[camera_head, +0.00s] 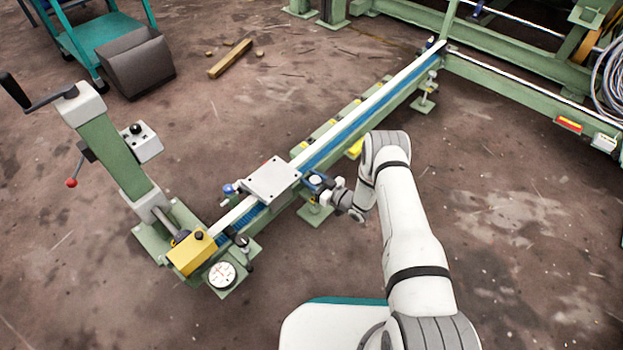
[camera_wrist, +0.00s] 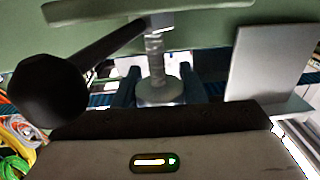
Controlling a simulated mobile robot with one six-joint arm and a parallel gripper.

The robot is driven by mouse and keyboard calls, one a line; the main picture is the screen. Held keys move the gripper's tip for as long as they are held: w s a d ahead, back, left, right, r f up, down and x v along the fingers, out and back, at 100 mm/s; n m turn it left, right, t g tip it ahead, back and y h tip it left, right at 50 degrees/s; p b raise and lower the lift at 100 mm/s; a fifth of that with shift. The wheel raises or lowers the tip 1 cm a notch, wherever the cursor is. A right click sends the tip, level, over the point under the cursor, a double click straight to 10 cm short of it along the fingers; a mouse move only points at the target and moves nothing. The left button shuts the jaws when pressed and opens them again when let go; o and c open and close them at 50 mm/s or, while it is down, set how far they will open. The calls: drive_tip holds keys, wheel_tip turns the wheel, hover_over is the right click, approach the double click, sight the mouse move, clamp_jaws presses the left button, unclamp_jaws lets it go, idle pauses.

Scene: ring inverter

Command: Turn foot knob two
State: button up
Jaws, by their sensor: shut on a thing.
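The long green rail beam (camera_head: 390,103) runs diagonally across the floor on small feet. My gripper (camera_head: 322,183) is at its near side, above the middle foot plate (camera_head: 315,215). In the wrist view, my gripper (camera_wrist: 160,82) has its two dark fingers on either side of a round grey knob (camera_wrist: 158,92) on a threaded foot screw (camera_wrist: 154,55). The jaws are shut on this knob. The head view does not show the knob clearly, as the gripper covers it. Any marking on the knob cannot be seen.
A flat metal carriage plate (camera_head: 270,180) sits on the rail just left of my gripper. A yellow block (camera_head: 191,252) and a dial (camera_head: 222,275) are at the near end. A black rounded part (camera_wrist: 45,92) is close in the wrist view. The floor at right is clear.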

drive_tip(key=shift+m+t+h, duration=0.3)
drive_tip(key=m+t+h+p, duration=0.1)
drive_tip(key=m+t+h, duration=0.1)
drive_tip(key=t, duration=0.1)
drive_tip(key=shift+w+r+m+h, duration=0.1)
drive_tip(key=shift+w+m+h, duration=0.05)
drive_tip(key=shift+m+h, duration=0.2)
drive_tip(key=m+t+h, duration=0.1)
drive_tip(key=m+h, duration=0.1)
drive_tip(key=h, duration=0.1)
drive_tip(key=m+t+h, duration=0.2)
drive_tip(key=h, duration=0.1)
drive_tip(key=shift+w+d+p, duration=0.15)
drive_tip(key=shift+d+p, duration=0.05)
drive_tip(key=shift+p, duration=0.15)
drive_tip(key=m+h, duration=0.1)
drive_tip(key=h, duration=0.1)
drive_tip(key=m+h+b, duration=0.1)
drive_tip(key=m+h, duration=0.1)
drive_tip(key=m+t+h, duration=0.1)
drive_tip(key=h, duration=0.1)
drive_tip(key=shift+w+d+m+h, duration=0.1)
drive_tip(key=shift+d+m+h, duration=0.15)
drive_tip(key=shift+d+h, duration=0.1)
drive_tip(key=shift+d+m+g+h+b, duration=0.15)
drive_tip(key=shift+m+g+h+b, duration=0.15)
drive_tip(key=shift+m+h+b, duration=1.05)
drive_tip(key=shift+h+p, duration=0.55)
drive_tip(key=shift+p, duration=0.05)
